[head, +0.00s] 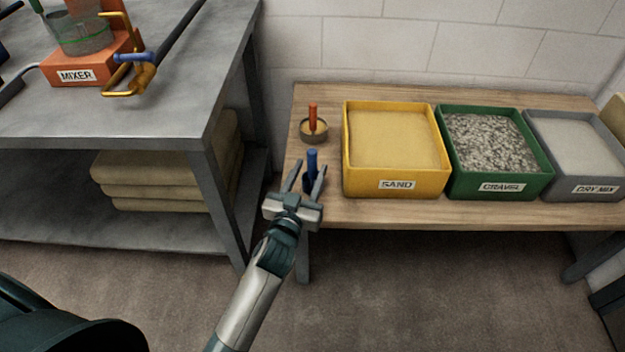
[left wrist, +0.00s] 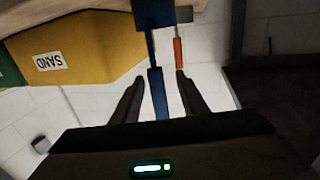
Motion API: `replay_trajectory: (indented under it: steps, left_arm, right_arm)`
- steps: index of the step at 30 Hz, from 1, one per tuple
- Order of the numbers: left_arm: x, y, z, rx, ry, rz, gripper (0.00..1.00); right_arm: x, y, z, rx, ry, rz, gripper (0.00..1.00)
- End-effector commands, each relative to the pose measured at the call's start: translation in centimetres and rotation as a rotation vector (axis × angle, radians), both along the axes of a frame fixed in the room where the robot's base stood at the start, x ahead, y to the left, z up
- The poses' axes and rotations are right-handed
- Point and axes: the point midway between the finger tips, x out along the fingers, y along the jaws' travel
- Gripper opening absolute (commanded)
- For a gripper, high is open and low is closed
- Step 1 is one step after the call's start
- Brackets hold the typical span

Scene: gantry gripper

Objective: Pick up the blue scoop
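The blue scoop (head: 312,159) stands with its handle up near the left front edge of the wooden bench (head: 330,214). My left gripper (head: 309,166) is open, with its fingers reaching to either side of the handle. In the left wrist view, the scoop's blue handle (left wrist: 158,92) lies between the two fingers of the gripper (left wrist: 160,76), with a gap on each side. The wider blue part is at the top of that view. The scoop's lower part is partly hidden by the gripper in the head view. My right gripper is not in view.
A yellow sand bin (head: 394,186) is close on the right, then a green gravel bin (head: 500,188) and a grey dry mix bin (head: 588,186). A metal table (head: 180,110) with a mixer stands left.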

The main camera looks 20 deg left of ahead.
Motion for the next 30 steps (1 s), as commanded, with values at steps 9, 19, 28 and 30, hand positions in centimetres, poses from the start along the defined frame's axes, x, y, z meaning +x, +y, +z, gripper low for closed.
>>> replay_trajectory:
  steps: [9,19,28,30]
  left_arm:
    - [0.3,0.0,0.2,0.0,-0.001,0.0,0.4]
    - [3.7,-0.4,1.1,0.001,-0.001,0.0,0.4]
    - [5.2,-0.4,1.1,-0.001,0.001,0.0,0.4]
    - [5.2,-0.4,1.1,-0.001,0.001,0.0,0.4]
  right_arm:
    - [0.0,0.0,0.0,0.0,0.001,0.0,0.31]
    - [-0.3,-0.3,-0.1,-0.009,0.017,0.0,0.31]
    - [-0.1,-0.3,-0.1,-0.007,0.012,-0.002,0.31]
    - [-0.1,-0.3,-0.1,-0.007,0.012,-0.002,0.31]
